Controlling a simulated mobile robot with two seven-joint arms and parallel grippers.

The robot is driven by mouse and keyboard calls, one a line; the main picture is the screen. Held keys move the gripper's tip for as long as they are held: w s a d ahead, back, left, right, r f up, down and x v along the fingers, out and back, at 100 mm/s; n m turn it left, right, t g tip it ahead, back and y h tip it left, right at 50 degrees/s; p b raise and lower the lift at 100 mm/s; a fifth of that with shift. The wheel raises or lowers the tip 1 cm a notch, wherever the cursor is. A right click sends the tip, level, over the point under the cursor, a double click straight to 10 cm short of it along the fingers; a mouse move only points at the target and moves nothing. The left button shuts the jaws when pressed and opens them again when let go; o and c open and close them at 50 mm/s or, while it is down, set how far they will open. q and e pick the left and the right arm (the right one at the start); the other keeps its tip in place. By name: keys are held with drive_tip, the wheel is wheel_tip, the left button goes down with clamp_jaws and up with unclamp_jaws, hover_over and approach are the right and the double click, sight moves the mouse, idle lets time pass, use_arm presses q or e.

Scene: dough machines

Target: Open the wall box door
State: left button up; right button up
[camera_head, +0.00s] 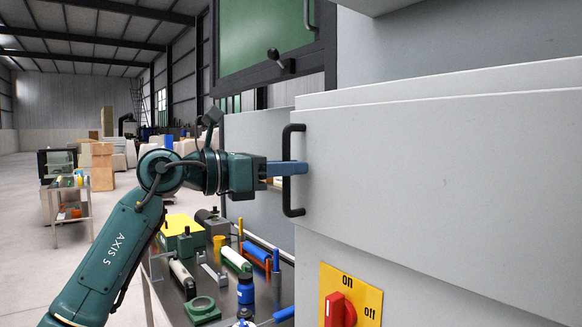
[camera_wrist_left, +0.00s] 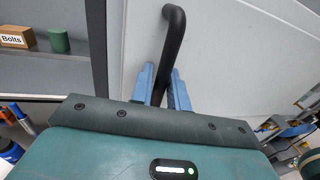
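The large light-grey door panel (camera_head: 440,190) fills the right of the head view. A black vertical bar handle (camera_head: 287,200) stands at its left edge. My left gripper (camera_head: 290,168) reaches it from the left, its blue fingertips passing just beyond the bar. In the left wrist view, the blue fingers (camera_wrist_left: 165,88) lie on either side of the black handle (camera_wrist_left: 174,40) and appear shut on it. The grey panel (camera_wrist_left: 225,50) lies behind the handle. My right gripper is not in view.
A yellow switch plate (camera_head: 350,296) with a red knob sits below the panel. A green-windowed machine door (camera_head: 265,40) is above. A bench with tools and a blue bottle (camera_head: 245,290) lies below my arm. A Bolts box (camera_wrist_left: 17,38) sits on a shelf.

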use_arm(q)
drive_tip(key=shift+c, duration=0.4)
clamp_jaws()
drive_tip(key=shift+s+a, duration=0.1)
drive_tip(key=shift+a, duration=0.05)
